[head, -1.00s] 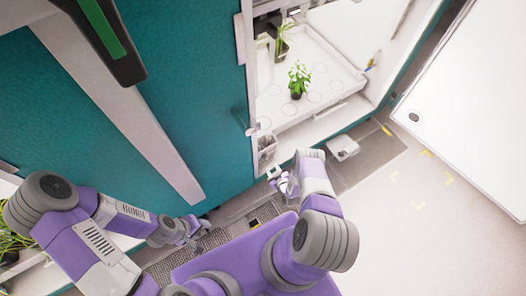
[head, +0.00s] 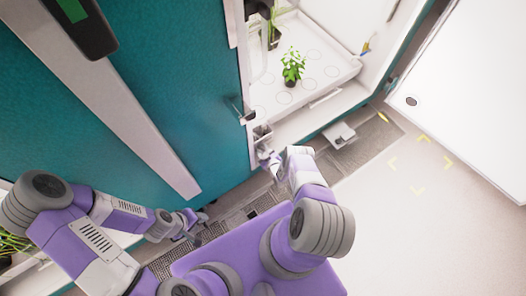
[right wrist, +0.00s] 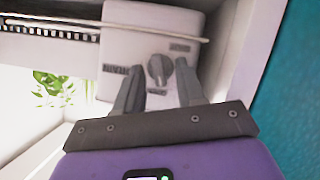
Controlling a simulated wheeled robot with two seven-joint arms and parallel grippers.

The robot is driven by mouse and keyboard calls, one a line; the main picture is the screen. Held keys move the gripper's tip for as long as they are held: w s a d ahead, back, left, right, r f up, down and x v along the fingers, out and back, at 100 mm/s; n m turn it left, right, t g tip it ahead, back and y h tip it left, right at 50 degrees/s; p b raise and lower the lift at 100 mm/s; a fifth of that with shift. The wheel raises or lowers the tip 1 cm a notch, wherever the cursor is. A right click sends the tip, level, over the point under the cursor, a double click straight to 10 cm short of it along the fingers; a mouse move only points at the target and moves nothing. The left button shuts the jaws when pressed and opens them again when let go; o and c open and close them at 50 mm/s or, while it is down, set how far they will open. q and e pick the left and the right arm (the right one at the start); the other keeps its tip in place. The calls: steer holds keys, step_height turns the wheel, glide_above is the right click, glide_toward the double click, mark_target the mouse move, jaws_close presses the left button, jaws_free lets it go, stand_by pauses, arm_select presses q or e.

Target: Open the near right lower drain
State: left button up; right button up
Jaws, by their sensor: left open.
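In the right wrist view a white box carries a dark grey rotary knob (right wrist: 160,70), with small dark labels left of, above right of and below it, too blurred to read. My right gripper (right wrist: 160,78) is open, its two fingers pointing toward the box with the knob showing between them. I cannot tell whether they touch it. In the head view my right gripper (head: 267,160) is at the lower front corner of the open chamber and hides the knob. My left gripper (head: 197,222) is open and empty, low over the floor grating.
The open chamber holds a white tray (head: 335,82) with potted plants (head: 291,68). A teal door panel (head: 190,70) stands left of it. A small white box (head: 338,134) sits on the floor strip. Light floor (head: 400,225) at the right is clear.

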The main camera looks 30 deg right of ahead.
steer(key=c, duration=0.7)
steer(key=shift+d+m+y, duration=0.15)
steer(key=shift+m+y, duration=0.85)
steer(key=shift+m, duration=0.3)
steer(key=o, duration=0.7)
steer(key=shift+s+r, duration=0.1)
